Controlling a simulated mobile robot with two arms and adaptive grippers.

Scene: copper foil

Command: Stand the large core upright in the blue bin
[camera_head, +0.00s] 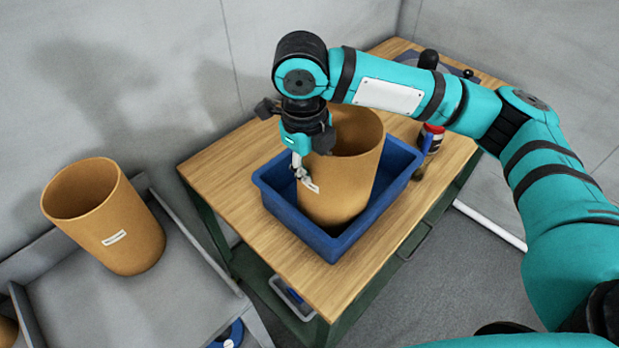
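A large brown cardboard core (345,185) stands upright, open end up, inside the blue bin (305,232) on the wooden table. My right gripper (301,172) is at the core's left side, by the rim, with finger parts showing against the outer wall near a white label. The gripper's body hides part of the rim, and I cannot tell whether the fingers are closed on the wall. My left gripper is out of view.
A red, white and dark can (431,138) stands on the wooden table (225,178) right of the bin. Dark items lie at the table's back corner. The table's left part is clear.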

